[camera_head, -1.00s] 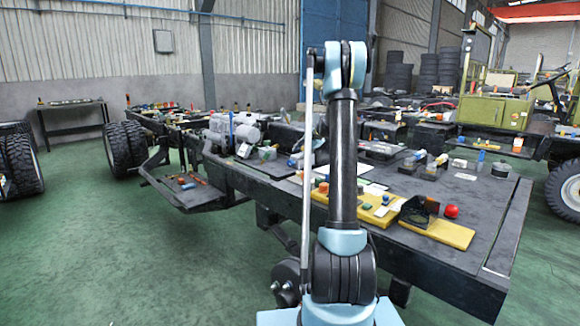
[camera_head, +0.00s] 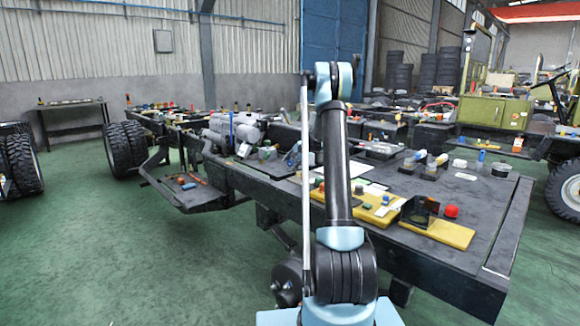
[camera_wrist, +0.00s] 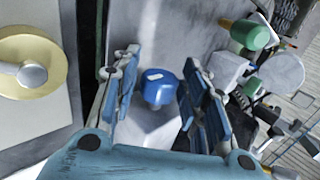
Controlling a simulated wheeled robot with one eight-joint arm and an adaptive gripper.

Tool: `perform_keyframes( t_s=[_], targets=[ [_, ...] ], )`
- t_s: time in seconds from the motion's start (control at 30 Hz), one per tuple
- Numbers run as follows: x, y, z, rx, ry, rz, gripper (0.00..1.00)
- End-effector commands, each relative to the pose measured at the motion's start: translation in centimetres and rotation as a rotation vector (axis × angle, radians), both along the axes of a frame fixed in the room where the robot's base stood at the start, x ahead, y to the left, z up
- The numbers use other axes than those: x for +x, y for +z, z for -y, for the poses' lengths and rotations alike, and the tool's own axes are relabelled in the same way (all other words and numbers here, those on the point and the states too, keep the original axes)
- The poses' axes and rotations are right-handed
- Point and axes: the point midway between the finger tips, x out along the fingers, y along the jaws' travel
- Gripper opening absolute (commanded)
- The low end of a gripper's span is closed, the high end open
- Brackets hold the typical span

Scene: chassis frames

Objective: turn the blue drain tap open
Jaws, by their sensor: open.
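The blue tap (camera_wrist: 158,88) shows in the wrist view as a rounded blue handle with a small white mark, on a grey surface. My gripper (camera_wrist: 161,57) is open, with one finger on each side of the tap. A gap shows between the tap and the left finger; the right finger is very close to it, and I cannot tell whether they touch. The tap's lower end is near the gripper body in the picture. In the head view my arm hides part of the workbench, and I cannot clearly pick out the tap there.
In the wrist view a brass disc with a silver knob (camera_wrist: 30,75) lies left, and a green knob (camera_wrist: 250,35) and grey disc (camera_wrist: 281,72) lie right. The head view shows a dark chassis bench (camera_head: 460,205) with yellow boards (camera_head: 440,231) and several small parts.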

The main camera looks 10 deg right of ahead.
Motion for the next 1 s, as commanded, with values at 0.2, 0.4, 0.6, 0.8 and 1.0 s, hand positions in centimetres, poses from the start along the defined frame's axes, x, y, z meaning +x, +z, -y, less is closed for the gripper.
perform_keyframes(
  t_s=[0.2, 0.4, 0.6, 0.8, 1.0],
  targets=[
    [-0.01, 0.01, 0.02, 0.000, 0.000, 0.000, 0.20],
    [-0.05, -0.01, -0.19, -0.001, 0.001, -0.002, 0.08],
    [-0.04, 0.03, -0.03, -0.017, 0.001, -0.023, 0.08],
    [0.04, 0.13, -0.11, -0.072, 0.003, -0.100, 0.08],
    [0.30, 0.28, -0.23, -0.167, 0.003, -0.231, 0.08]
  ],
)
